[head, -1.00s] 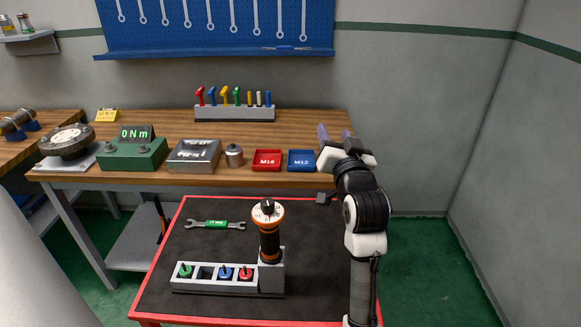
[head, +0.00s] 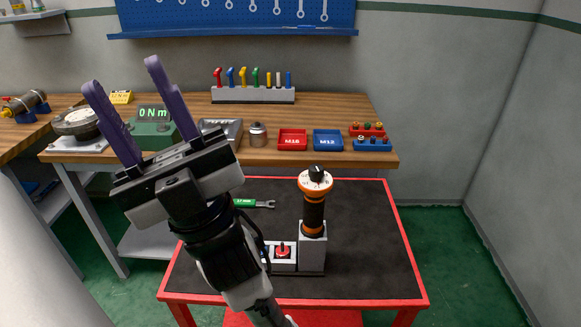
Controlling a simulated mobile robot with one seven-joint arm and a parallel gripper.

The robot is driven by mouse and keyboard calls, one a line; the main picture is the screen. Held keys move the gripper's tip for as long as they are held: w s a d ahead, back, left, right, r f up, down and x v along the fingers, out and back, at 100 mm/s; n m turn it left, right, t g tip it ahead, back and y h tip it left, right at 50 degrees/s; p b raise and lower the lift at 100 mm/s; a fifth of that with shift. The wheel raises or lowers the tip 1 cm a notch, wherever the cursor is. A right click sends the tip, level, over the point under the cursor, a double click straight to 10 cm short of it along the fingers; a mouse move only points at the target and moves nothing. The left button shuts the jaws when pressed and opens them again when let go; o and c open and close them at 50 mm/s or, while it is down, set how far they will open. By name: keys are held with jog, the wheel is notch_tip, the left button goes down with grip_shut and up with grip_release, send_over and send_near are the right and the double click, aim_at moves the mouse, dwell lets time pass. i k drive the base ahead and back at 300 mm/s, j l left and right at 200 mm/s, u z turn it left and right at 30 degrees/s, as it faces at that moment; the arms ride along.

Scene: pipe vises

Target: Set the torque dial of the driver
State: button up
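The driver (head: 313,213) stands upright in a grey holder (head: 312,248) on the red-edged cart. It has an orange and black body and a white dial (head: 315,181) with a black knob on top. The dial's marks are too small to read. My gripper (head: 125,100) is to the left of the driver, raised and close to the camera. Its two purple fingers point up and are spread apart with nothing between them. My arm hides the left part of the holder block and part of the wrench.
A green-handled wrench (head: 255,204) lies on the black cart mat (head: 365,240). On the bench behind are a torque display reading 0 Nm (head: 154,113), a red tray (head: 292,140), a blue tray (head: 327,141) and a tool rack (head: 252,95). The cart's right side is clear.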

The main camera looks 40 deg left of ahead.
aim_at(316, 172)
jog(key=k+j, duration=0.2)
jog(key=j, duration=0.15)
jog(key=k+j, duration=0.15)
jog(key=j, duration=0.2)
jog(key=k+j, duration=0.2)
jog(key=j, duration=0.2)
jog(key=k+j, duration=0.2)
jog(key=j, duration=0.15)
jog(key=z, duration=0.05)
